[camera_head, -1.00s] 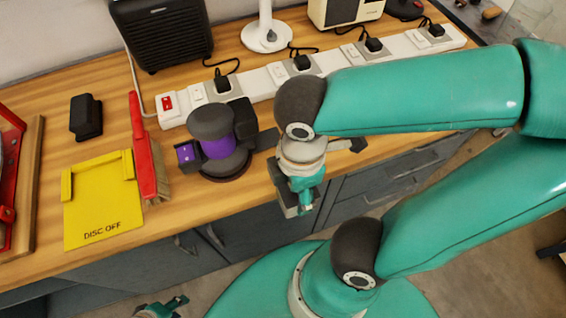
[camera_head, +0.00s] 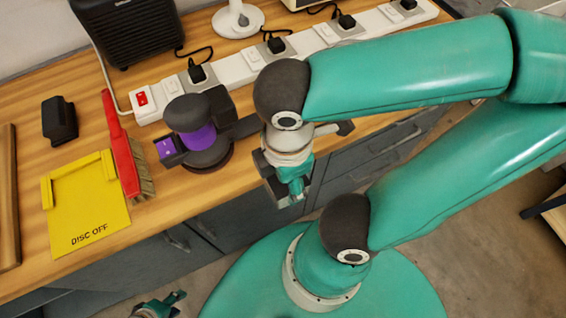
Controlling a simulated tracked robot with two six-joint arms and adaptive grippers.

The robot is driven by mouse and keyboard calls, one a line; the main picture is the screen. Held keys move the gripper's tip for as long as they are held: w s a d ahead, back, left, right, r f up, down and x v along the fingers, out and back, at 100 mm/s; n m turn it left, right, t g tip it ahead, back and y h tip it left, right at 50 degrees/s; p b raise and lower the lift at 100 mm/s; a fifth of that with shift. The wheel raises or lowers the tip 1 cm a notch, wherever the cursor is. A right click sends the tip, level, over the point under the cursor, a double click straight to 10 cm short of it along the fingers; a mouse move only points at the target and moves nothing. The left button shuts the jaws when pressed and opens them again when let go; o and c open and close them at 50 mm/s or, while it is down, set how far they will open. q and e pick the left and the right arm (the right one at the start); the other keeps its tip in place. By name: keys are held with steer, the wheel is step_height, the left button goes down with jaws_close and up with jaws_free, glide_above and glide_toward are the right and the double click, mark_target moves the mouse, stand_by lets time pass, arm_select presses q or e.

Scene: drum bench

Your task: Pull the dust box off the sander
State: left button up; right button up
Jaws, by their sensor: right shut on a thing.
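The sander (camera_head: 200,138), dark grey with a purple band, stands upright on the bench near its front edge. A dark block (camera_head: 220,104) on its right side looks like the dust box and appears against the sander; I cannot see a clear gap. My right gripper (camera_head: 246,127) reaches in from the right and is shut on this block, its fingertips partly hidden beside it. My arm's wrist hangs past the bench's front edge. My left gripper (camera_head: 163,305) is low at the bottom edge of the view, away from the bench; its fingers are too small to read.
A red brush (camera_head: 122,150) and a yellow "DISC OFF" plate (camera_head: 88,205) lie left of the sander. A black block (camera_head: 59,121) lies further left. A white power strip (camera_head: 232,70) with plugs runs behind. A black heater-like box (camera_head: 128,28) stands at the back.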

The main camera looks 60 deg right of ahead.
steer(key=shift+r+p, duration=1.7)
steer(key=shift+r, duration=0.35)
